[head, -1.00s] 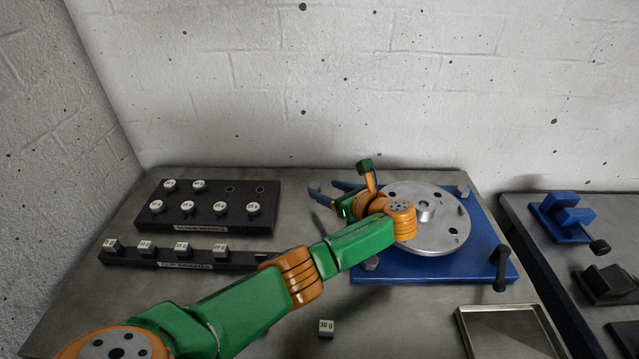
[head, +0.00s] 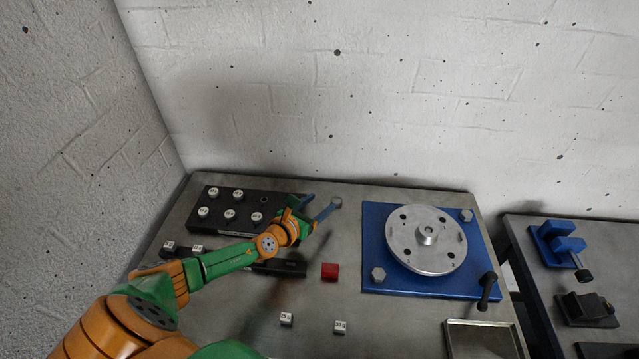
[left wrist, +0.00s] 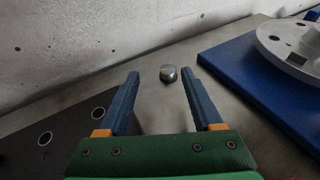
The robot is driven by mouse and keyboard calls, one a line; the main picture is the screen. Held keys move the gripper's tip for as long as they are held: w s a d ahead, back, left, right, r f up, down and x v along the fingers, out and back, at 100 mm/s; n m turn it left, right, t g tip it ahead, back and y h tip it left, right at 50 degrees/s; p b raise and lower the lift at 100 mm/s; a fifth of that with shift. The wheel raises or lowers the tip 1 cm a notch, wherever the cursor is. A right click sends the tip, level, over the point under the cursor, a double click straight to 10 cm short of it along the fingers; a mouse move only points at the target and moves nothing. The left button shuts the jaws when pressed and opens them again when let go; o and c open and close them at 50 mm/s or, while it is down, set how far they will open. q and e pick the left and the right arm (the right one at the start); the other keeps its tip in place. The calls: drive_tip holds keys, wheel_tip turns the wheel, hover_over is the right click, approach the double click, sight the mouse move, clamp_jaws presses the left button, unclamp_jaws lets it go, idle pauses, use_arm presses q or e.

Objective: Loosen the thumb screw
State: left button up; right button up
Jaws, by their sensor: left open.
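A black knobbed piece (head: 487,288), which may be the thumb screw, stands at the front right corner of the blue base plate (head: 385,275). The silver rotor disc (head: 405,255) sits on that plate. My left gripper (head: 325,208) is open and empty, left of the plate and well away from the black piece. A small round metal piece (left wrist: 168,73) stands on the bench beyond and between its open fingers (left wrist: 160,82), not touching them; it also shows in the head view (head: 336,201). My right gripper is not in view.
A black rack (head: 222,229) of round weights lies behind my left arm, with a rail of cubes in front. A red cube (head: 330,271) and two white-topped cubes (head: 286,319) lie on the bench (head: 390,320). A shallow tray (head: 482,322) is front right.

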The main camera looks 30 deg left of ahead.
sight(335, 202)
use_arm(q)
drive_tip(key=shift+s+d+f+m+g+h, duration=0.15)
drive_tip(key=shift+s+f+m+g+h, duration=0.2)
drive_tip(key=shift+s, duration=0.35)
drive_tip(key=shift+w+d+f+b, duration=0.15)
drive_tip(key=shift+w+f+b, duration=0.3)
drive_tip(key=shift+f+b, duration=0.25)
drive_tip(key=b+x, duration=0.3)
drive_tip(key=x, duration=0.2)
drive_tip(key=shift+w+d+f+b, duration=0.15)
drive_tip(key=shift+w+f+b, duration=0.1)
drive_tip(key=shift+b, duration=0.1)
drive_tip(key=shift+w, duration=0.35)
drive_tip(key=shift+s+r, duration=0.1)
drive_tip(key=shift+r, duration=0.15)
drive_tip(key=shift+c, duration=0.3)
clamp_jaws()
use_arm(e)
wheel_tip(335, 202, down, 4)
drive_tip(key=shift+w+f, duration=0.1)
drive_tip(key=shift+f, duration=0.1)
